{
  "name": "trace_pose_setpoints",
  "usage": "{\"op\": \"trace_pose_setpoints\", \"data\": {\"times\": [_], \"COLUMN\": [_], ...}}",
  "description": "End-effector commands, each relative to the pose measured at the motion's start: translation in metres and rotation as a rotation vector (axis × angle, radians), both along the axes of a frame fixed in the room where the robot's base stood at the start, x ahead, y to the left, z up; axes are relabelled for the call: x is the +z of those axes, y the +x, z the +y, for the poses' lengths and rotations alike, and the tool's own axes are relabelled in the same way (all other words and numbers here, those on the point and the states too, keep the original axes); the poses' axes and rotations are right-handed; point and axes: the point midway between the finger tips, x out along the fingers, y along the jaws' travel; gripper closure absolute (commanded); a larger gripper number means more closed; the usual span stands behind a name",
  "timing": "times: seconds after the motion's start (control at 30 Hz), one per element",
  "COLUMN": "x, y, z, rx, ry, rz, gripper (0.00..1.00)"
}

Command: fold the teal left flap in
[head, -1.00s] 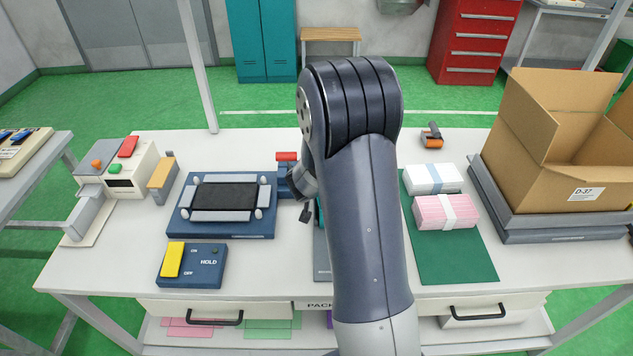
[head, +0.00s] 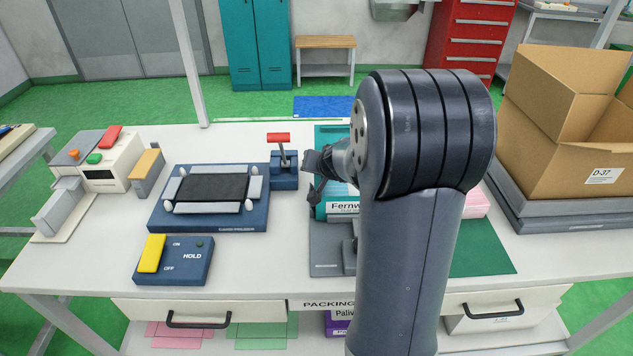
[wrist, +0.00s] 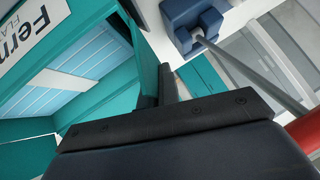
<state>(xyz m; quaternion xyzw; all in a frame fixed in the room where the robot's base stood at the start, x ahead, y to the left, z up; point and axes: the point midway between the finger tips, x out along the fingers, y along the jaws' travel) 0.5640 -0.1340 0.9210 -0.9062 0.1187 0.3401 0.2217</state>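The teal carton (head: 330,208) stands on the bench at centre, partly hidden behind my arm, with its printed label facing front. In the wrist view the open carton (wrist: 98,78) shows pale blue contents inside. Its teal left flap (wrist: 145,52) stands up along the side nearest the lever. My gripper (head: 316,175) is at the carton's left side; in the wrist view its dark fingers (wrist: 158,92) sit close together, with nothing seen held between them. They are right beside the flap, on its outer side; I cannot tell whether they touch it.
A lever with a red handle (head: 278,138) stands just left of my gripper; its handle also shows in the wrist view (wrist: 305,132). A blue fixture (head: 210,222) and a HOLD switch box (head: 172,260) lie further left. A cardboard box (head: 560,125) stands at right.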

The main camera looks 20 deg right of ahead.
Motion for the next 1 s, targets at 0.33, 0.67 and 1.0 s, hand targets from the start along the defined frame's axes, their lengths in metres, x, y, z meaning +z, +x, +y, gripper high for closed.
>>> {"op": "trace_pose_setpoints", "data": {"times": [0.33, 0.67, 1.0], "x": [-0.0118, -0.0120, -0.0103], "y": [-0.0028, -0.0046, -0.0059], "z": [-0.0076, -0.0111, -0.0125], "rx": [-0.004, -0.004, -0.001], "ry": [0.169, 0.311, 0.394], "rz": [-0.075, -0.131, -0.163], "gripper": [1.00, 1.00, 1.00]}}
